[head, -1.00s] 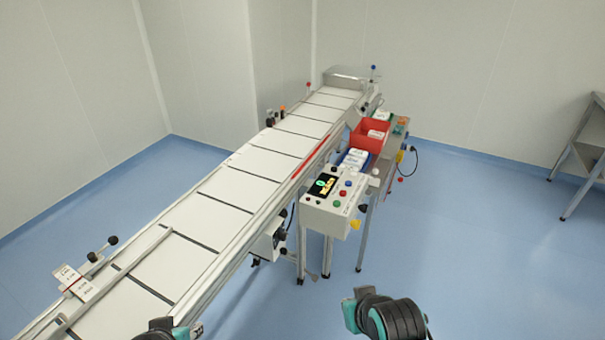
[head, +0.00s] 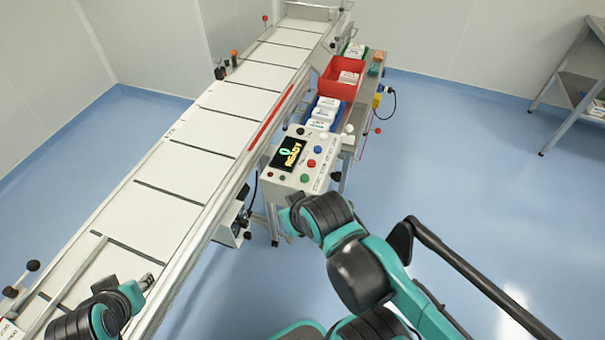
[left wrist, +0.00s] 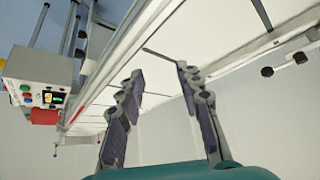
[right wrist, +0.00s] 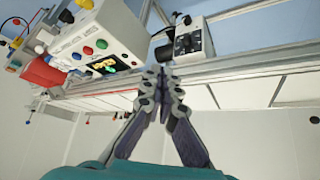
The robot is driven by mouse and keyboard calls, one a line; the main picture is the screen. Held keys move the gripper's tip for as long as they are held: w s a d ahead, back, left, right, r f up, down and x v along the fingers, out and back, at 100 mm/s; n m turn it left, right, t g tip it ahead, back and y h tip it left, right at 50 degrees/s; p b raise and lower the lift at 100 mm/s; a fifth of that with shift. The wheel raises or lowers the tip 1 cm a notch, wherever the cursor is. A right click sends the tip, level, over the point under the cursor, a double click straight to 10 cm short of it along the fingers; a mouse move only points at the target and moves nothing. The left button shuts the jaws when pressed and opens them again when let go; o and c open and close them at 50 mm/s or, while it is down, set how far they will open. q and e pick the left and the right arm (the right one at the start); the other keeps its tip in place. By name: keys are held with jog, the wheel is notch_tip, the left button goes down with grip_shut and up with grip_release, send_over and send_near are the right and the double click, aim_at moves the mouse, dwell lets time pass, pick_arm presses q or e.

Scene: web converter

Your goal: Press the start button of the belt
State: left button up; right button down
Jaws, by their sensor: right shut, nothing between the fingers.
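The belt's control box (head: 290,163) stands beside the belt (head: 190,165), with a lit display reading READY (head: 288,154). A green button (head: 304,178) sits on its face, with red (head: 311,163) and blue (head: 317,149) ones behind it. The green button also shows in the right wrist view (right wrist: 101,44). My right gripper (right wrist: 165,72) is shut and empty, near the box but apart from it; its fingertips are mostly hidden in the head view. My left gripper (left wrist: 160,72) is open and empty over the belt's near end.
A red bin (head: 342,80) and a blue bin (head: 324,115) with white packs stand behind the box. A grey table (head: 575,90) stands far right. The floor right of the box is clear.

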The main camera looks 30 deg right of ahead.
pick_arm(q)
jog(key=o, duration=1.3)
jog(key=shift+r+p, duration=0.4)
jog(key=shift+r, duration=0.05)
pick_arm(e)
jog(key=n+t+y+p, duration=0.1)
jog(key=n+y+p, duration=0.25)
jog(key=n, duration=0.95)
send_over(307, 178)
notch_tip(307, 178, down, 4)
pick_arm(q)
jog(key=shift+o, duration=0.2)
notch_tip(307, 178, up, 4)
jog(key=shift+r+p, duration=0.1)
jog(key=shift+p, duration=0.25)
pick_arm(e)
jog(key=shift+a, duration=0.1)
jog(key=shift+f, duration=0.1)
pick_arm(q)
notch_tip(307, 178, down, 7)
jog(key=b, duration=0.7)
pick_arm(e)
notch_tip(307, 178, down, 9)
jog(key=shift+r, duration=0.15)
